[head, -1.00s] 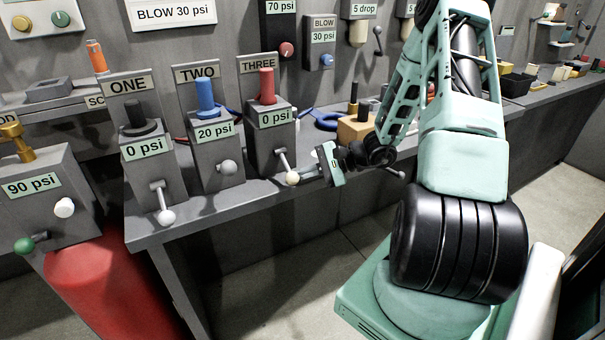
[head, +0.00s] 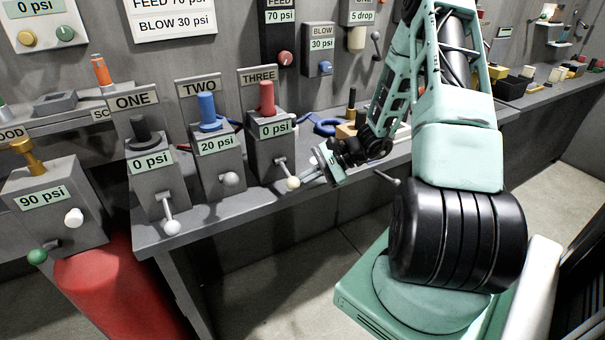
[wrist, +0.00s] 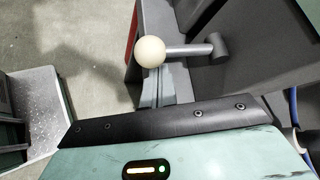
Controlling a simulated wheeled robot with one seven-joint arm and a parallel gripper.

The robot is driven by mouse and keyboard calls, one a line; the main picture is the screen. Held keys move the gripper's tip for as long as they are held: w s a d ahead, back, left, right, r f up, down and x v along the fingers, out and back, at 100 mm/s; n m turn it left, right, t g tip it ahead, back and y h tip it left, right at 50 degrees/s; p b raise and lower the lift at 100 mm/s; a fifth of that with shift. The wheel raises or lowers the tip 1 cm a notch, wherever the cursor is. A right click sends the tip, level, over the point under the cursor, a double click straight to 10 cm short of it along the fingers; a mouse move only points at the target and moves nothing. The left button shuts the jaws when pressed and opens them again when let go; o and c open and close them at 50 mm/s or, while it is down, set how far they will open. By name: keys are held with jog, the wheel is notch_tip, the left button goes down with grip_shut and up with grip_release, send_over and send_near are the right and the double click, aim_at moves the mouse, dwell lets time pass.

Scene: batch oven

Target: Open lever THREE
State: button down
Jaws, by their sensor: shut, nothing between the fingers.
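Station THREE is a grey block (head: 265,150) with a red knob (head: 267,97) on top and a "0 psi" label. Its lever THREE has a cream ball (head: 293,183) at the end of a short rod, slanting down and right from the block's front. My gripper (head: 304,177) is shut and empty, just right of the ball and pointing left at it. In the wrist view the ball (wrist: 150,52) and its rod stand just beyond the grey fingers (wrist: 165,88). I cannot tell whether the fingers touch the ball.
Station TWO (head: 217,165), at 20 psi, and station ONE (head: 153,185), at 0 psi, stand to the left with their own levers. Floor is open before the bench.

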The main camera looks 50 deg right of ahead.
aim_at(290, 178)
notch_tip(290, 178, up, 5)
jog(key=m+g+y+p, duration=0.1)
jog(key=m+g+p, duration=0.2)
jog(key=p, duration=0.5)
jog(key=shift+m+g, duration=0.4)
jog(key=shift+g, duration=0.5)
jog(key=shift+r, duration=0.25)
